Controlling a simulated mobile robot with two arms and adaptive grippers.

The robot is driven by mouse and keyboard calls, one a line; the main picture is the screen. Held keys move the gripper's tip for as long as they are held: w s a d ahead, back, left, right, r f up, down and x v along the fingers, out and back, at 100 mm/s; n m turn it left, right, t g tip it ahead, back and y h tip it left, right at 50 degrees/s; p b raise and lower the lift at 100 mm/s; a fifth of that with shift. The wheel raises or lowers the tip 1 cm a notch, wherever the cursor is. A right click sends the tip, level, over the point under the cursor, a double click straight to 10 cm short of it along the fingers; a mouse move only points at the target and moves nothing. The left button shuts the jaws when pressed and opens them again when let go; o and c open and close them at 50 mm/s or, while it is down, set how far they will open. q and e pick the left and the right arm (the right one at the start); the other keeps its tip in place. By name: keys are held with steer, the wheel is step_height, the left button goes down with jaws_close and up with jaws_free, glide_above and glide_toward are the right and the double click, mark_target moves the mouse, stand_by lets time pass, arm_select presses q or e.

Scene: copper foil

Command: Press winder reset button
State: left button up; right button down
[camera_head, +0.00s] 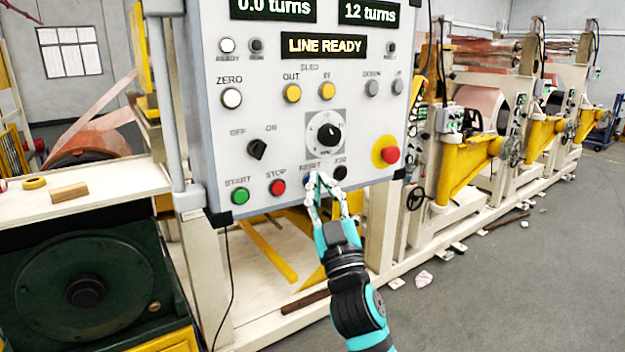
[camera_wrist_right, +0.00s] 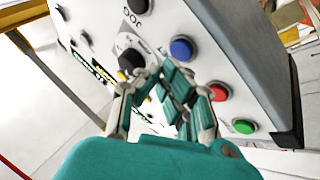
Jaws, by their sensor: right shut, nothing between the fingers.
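The grey control panel (camera_head: 215,130) faces me, with a row of buttons along its lower edge. The blue button under the RESET label is mostly hidden behind my right gripper in the head view. It shows clearly in the right wrist view as a blue button (camera_wrist_right: 182,48). My right gripper (camera_head: 318,182) is shut and empty, with its fingertips right in front of the RESET spot. In the right wrist view its fingertips (camera_wrist_right: 164,74) appear just beside the blue button; I cannot tell whether they touch it. My left gripper is not in view.
The red STOP button (camera_head: 277,187) and green START button (camera_head: 240,196) sit left of RESET. The black JOG button (camera_head: 340,172) is close on the right. The red emergency stop (camera_head: 390,155) is farther right. The display (camera_head: 323,46) reads LINE READY.

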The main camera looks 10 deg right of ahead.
steer(key=s, duration=0.2)
steer(key=s+d+p, duration=0.1)
steer(key=s, duration=0.1)
steer(key=shift+s+d, duration=0.2)
steer(key=shift+s, duration=0.15)
stand_by(1.0)
